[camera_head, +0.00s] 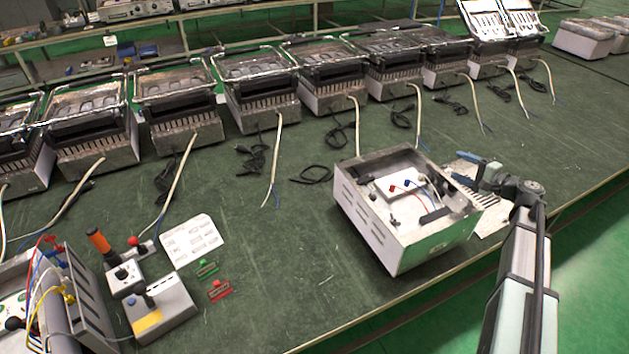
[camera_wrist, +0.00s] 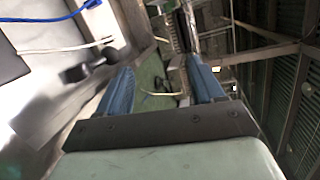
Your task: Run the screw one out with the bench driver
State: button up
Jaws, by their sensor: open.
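An open metal heating-element housing (camera_head: 375,237) stands on the green bench, with a white block, red and blue connectors and several dark fittings inside. I cannot tell which fitting is screw one. An orange-handled tool (camera_head: 98,241), perhaps the bench driver, stands upright at the left of the bench. My gripper (camera_head: 458,168) is at the right of the housing, near its upper right edge, apart from the tool. In the wrist view my gripper (camera_wrist: 158,72) has its blue fingers apart with nothing between them. A dark knob-like fitting (camera_wrist: 84,71) shows beside the left finger.
A grey box with a lever (camera_head: 160,312), a white sheet (camera_head: 191,240) and green and red small parts lie at left. A perforated plate (camera_head: 490,215) lies behind my gripper. The middle front is clear.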

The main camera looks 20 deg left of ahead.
jog(key=s+a+r+n+g+y, duration=0.1)
jog(key=a+r+n+g+y, duration=0.2)
jog(key=a, duration=1.1)
jog(key=a+r+g+y, duration=0.15)
jog(key=a+r, duration=0.25)
jog(key=a, duration=1)
jog(key=s+a+f+n+g, duration=0.1)
jog(key=s+a+n, duration=0.15)
jog(key=a, duration=0.35)
jog(key=s+a+f+n+g+y, duration=0.1)
jog(key=a+f+n+g, duration=0.15)
jog(key=a, duration=0.35)
jog(key=s+a+n, duration=0.1)
jog(key=a+n, duration=0.2)
jog(key=a, duration=0.3)
jog(key=n+g+h, duration=0.4)
jog(key=n+g, duration=0.8)
jog(key=n, duration=1.1)
send_near(99, 232)
jog(key=shift+x, duration=5.85)
